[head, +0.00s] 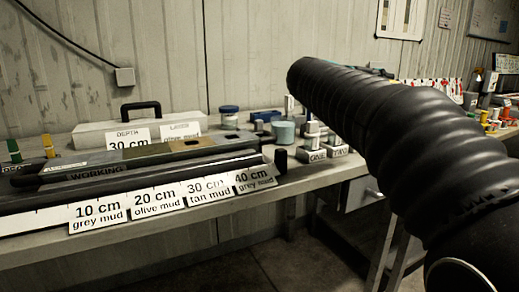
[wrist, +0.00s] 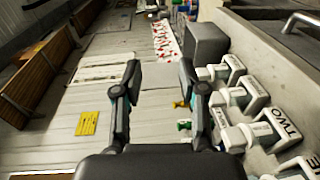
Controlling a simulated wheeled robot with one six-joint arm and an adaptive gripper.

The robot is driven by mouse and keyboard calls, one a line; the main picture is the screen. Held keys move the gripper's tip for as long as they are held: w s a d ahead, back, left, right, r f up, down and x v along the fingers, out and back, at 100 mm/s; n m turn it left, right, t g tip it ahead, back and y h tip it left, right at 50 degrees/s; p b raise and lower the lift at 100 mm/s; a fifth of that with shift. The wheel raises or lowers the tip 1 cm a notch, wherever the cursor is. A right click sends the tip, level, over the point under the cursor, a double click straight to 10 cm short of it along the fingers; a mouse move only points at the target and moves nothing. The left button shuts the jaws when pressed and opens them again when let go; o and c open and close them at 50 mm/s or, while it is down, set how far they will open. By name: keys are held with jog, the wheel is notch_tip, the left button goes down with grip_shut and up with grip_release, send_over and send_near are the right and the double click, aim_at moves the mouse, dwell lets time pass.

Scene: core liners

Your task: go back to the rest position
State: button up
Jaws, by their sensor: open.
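My gripper (wrist: 161,85) shows in the wrist view with its two dark fingers spread apart and nothing between them. In the head view my black ribbed arm reaches from the lower right up to the middle, and the gripper itself is hidden there. In the wrist view, white blocks with lettered fronts, one reading TWO (wrist: 272,125), stand to the right of the fingers, apart from them. A small yellow item and a green item (wrist: 184,125) show beyond and between the fingers.
A long bench (head: 215,205) carries a dark core liner (head: 160,170) with depth cards, a white case (head: 95,132) with a black handle, a blue-lidded jar (head: 229,117) and labelled blocks (head: 314,150). In the wrist view a grey box (wrist: 204,45) stands ahead, right of the fingers.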

jog(key=s+a+f+g+y, duration=0.1)
jog(key=s+a+f+y, duration=0.2)
jog(key=f, duration=0.7)
jog(key=s+a+f+g+y, duration=0.1)
jog(key=s+a+f+y, duration=0.2)
jog(key=f, duration=0.8)
jog(key=s+a+f+m+y, duration=0.2)
jog(key=s+f+y, duration=0.1)
jog(key=s, duration=0.5)
jog(key=s+a+f+m+y, duration=0.2)
jog(key=s+f, duration=0.4)
jog(key=s, duration=0.2)
jog(key=s+a+f+m+y, duration=0.2)
jog(key=s+f, duration=0.3)
jog(key=s, duration=0.4)
jog(key=shift+f+g+y, duration=0.2)
jog(key=shift+g+y, duration=0.2)
jog(key=shift+y, duration=0.4)
